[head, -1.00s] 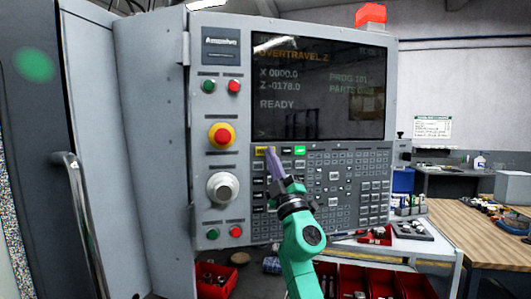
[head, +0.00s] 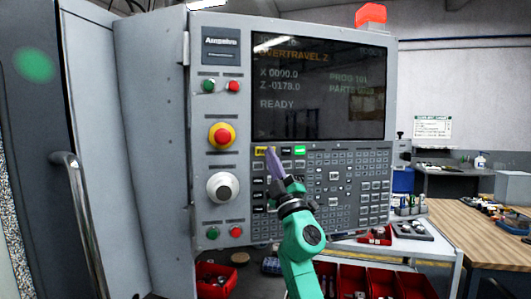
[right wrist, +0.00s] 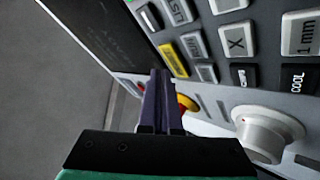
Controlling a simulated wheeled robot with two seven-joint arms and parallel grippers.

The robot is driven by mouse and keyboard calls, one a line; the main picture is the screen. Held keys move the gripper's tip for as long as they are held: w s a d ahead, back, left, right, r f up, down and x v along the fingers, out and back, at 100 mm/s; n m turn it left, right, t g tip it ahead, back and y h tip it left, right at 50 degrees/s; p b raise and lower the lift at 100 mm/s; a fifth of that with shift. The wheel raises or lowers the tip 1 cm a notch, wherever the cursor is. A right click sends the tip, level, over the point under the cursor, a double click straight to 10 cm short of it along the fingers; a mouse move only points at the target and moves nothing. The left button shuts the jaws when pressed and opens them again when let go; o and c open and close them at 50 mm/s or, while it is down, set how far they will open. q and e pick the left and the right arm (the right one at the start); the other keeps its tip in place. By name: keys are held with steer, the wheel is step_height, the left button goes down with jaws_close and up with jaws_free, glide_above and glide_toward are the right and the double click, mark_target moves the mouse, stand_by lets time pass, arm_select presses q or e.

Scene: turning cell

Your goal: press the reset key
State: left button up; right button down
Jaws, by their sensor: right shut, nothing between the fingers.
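The control panel (head: 325,215) of the machine fills the middle of the head view. A yellow key (head: 260,151) sits at the top left of its keypad, just below the screen; I take it for the reset key. It also shows in the right wrist view (right wrist: 173,60), its lettering too small to read surely. My right gripper (head: 270,150) is shut and empty, its purple fingers pointing at the panel. In the right wrist view the fingertips (right wrist: 160,74) are right beside the yellow key; I cannot tell whether they touch. My left gripper is not in view.
The screen (head: 318,90) reads OVERTRAVEL Z and READY. A lit green key (head: 299,150) is right of the fingertips. The red emergency stop (head: 222,136) and a grey knob (head: 222,187) stand out at left. Red bins (head: 386,283) lie below the panel.

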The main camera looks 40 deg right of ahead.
steer(key=shift+w+d, duration=0.2)
steer(key=shift+w, duration=0.25)
steer(key=shift+w+d+b, duration=0.1)
steer(key=shift+w+b, duration=0.1)
steer(key=shift+b, duration=0.4)
stand_by(0.4)
steer(key=shift+s+a+p, duration=0.25)
steer(key=shift+s+p, duration=0.4)
steer(key=shift+s, duration=0.05)
steer(key=s+p, duration=0.1)
steer(key=s+a+p, duration=0.1)
steer(key=s, duration=0.1)
steer(key=s+a+p, duration=0.1)
steer(key=shift+s+a, duration=0.1)
steer(key=shift+s, duration=0.15)
